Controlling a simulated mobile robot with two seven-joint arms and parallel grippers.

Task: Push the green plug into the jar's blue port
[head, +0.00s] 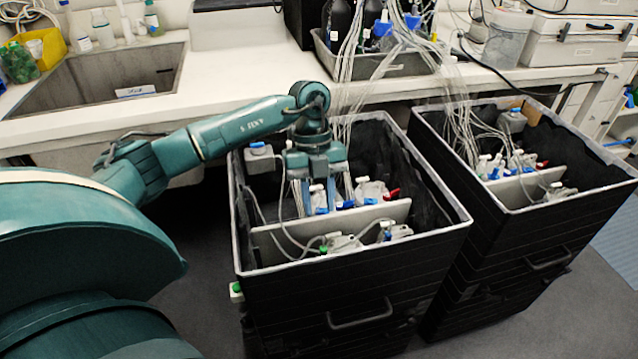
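My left gripper (320,208) points down into the near black box (355,290). Its two fingers are apart, among white-capped jars; whether something is between them is unclear. Clear jars (370,190) with blue parts stand just right of it. A blue piece (348,204) shows beside the fingers, but I cannot tell which is the jar's blue port. A small green piece (323,250) shows by the tubing in the front compartment. Another green-topped white piece (237,288) is on the box's outer left corner. I cannot tell which is the green plug. My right gripper is not in view.
A pale divider (280,240) crosses the near box, with tubing and fittings in front of it. A grey-white block with a blue top (258,150) sits at its back left. A second black box (500,230) stands close on the right. Tubes hang from the bench tray (400,68).

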